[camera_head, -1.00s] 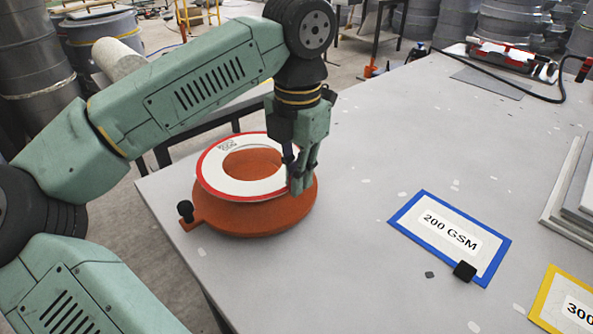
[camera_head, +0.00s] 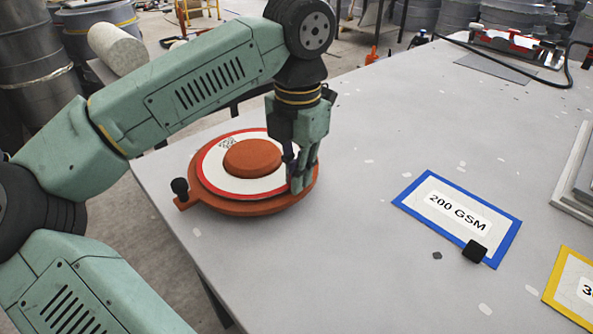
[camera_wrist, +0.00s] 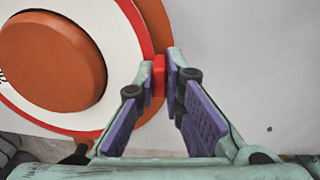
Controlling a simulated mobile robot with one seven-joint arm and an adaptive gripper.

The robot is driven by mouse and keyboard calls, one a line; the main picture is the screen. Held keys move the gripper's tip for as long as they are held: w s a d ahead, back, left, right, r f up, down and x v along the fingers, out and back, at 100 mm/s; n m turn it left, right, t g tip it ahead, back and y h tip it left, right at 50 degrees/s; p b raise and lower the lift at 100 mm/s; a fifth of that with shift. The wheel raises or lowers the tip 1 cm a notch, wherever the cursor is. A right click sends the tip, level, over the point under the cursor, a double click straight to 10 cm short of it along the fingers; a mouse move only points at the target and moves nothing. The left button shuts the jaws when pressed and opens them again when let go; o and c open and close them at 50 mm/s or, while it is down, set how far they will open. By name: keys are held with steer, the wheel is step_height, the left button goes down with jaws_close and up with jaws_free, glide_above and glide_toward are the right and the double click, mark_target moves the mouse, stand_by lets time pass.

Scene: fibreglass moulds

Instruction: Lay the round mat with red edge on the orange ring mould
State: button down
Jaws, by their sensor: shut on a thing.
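The round mat with red edge (camera_head: 217,174) is a white ring with a red rim. It lies over the orange ring mould (camera_head: 240,207), around the mould's raised orange centre (camera_head: 252,157). In the wrist view the mat (camera_wrist: 118,60) also surrounds the raised centre (camera_wrist: 50,62). My gripper (camera_head: 300,180) is at the mat's right side, pointing down. In the wrist view its fingers (camera_wrist: 159,78) are shut on a small red tab at the mat's edge. The mat's right edge is partly hidden by my gripper in the head view.
A blue-bordered 200 GSM sheet (camera_head: 420,203) with a black block (camera_head: 475,251) lies to the right. A yellow-bordered sheet (camera_head: 556,290) is at the lower right. Stacked pale plates (camera_head: 578,185) stand at the right edge. The grey table (camera_head: 370,200) is clear between mould and sheets.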

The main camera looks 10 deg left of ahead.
steer(key=shift+f+b, duration=0.3)
stand_by(0.5)
steer(key=c, duration=1.6)
jaws_free()
step_height(320, 180, up, 12)
